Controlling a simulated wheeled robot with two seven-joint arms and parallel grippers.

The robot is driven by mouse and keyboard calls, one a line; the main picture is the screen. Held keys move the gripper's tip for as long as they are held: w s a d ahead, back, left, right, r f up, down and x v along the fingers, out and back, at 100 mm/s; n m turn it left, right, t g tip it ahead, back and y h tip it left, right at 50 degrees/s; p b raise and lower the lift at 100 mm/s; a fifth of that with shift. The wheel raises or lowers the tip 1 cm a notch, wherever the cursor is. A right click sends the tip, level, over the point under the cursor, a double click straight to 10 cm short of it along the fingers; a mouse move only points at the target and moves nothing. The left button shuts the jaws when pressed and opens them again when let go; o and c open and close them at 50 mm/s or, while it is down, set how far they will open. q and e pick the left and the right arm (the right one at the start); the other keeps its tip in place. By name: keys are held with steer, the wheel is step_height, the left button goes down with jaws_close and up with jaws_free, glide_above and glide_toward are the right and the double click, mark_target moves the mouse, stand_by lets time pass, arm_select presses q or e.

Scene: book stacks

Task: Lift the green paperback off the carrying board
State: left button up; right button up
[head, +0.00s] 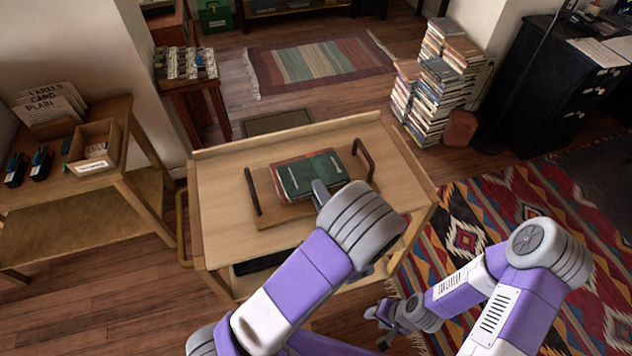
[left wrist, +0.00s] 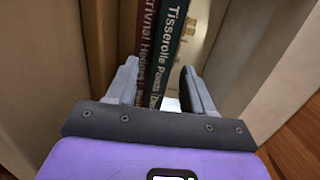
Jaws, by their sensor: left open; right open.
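The green paperback (head: 325,172) lies flat on a red book (head: 277,168) on the carrying board (head: 268,211), which has a dark handle at each end. In the left wrist view the green spine (left wrist: 176,40) and the red spine (left wrist: 148,40) stand side by side, with lettering on both. My left gripper (head: 319,192) is open at the front edge of the books. In the left wrist view its fingers (left wrist: 159,75) stand apart on either side of both spines. My wrist hides part of the board. My right gripper (head: 383,314) is open and empty, low beyond the cart's front right.
The board rests on a wooden cart (head: 222,180) with a raised back rim and a lower shelf. A side table (head: 110,185) with an open box stands left. Tall book stacks (head: 437,90) stand on the floor behind right. The cart top is otherwise clear.

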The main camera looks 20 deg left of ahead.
arm_select(q)
steer(key=shift+w+a, duration=0.3)
steer(key=shift+a, duration=0.05)
jaws_close()
